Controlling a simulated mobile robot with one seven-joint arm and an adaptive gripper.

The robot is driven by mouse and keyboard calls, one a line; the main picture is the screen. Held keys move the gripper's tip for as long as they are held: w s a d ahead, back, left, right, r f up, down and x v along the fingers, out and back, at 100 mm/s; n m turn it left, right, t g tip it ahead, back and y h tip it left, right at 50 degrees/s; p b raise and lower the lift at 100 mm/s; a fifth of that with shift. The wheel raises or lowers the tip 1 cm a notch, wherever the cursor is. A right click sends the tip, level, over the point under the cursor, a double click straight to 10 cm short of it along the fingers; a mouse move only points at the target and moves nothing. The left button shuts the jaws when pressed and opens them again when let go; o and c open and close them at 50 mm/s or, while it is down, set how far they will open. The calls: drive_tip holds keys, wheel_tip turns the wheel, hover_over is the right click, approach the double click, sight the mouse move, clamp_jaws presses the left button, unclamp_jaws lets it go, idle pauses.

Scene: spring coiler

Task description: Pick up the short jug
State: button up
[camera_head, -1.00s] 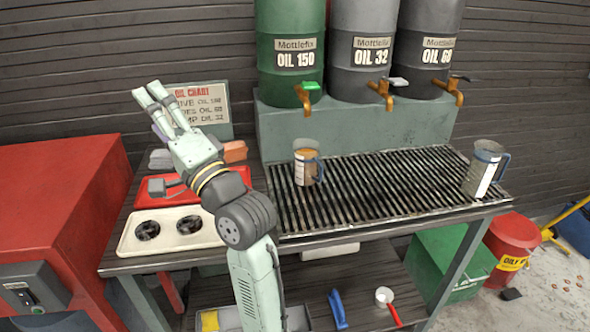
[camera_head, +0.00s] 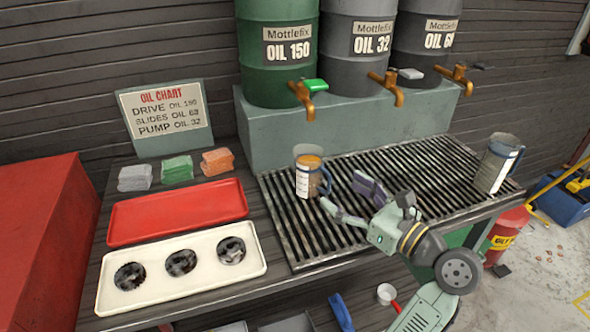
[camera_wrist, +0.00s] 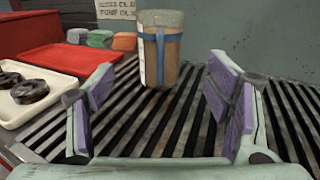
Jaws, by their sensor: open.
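The short jug (camera_head: 303,182) stands upright on the slatted drain grate, below the green barrel's tap. It has a white label, a blue band and handle, and brownish contents at the top. A larger-looking jug (camera_head: 497,165) with a blue handle stands at the grate's right end. My gripper (camera_head: 343,192) is open and empty, low over the grate just right of the short jug, its fingers pointing at it. In the wrist view, the short jug (camera_wrist: 171,62) is straight ahead, beyond the open fingers (camera_wrist: 163,80), its handle facing me. Nothing is between the fingers.
The grate (camera_head: 330,240) is otherwise clear around the jug. Left of it are a red tray (camera_head: 178,212), a cream tray (camera_head: 205,283) with dark round parts, and several folded cloths (camera_head: 177,169). A brass tap (camera_head: 304,98) hangs above and behind the short jug.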

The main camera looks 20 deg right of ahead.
sight(319, 175)
drive_tip(key=p+x, duration=0.2)
drive_tip(key=x, duration=0.8)
drive_tip(key=shift+w+a+r, duration=0.1)
drive_tip(key=shift+w, duration=0.15)
drive_tip(key=shift+c, duration=0.2)
drive_tip(key=c, duration=1.3)
drive_tip(key=shift+r, duration=0.1)
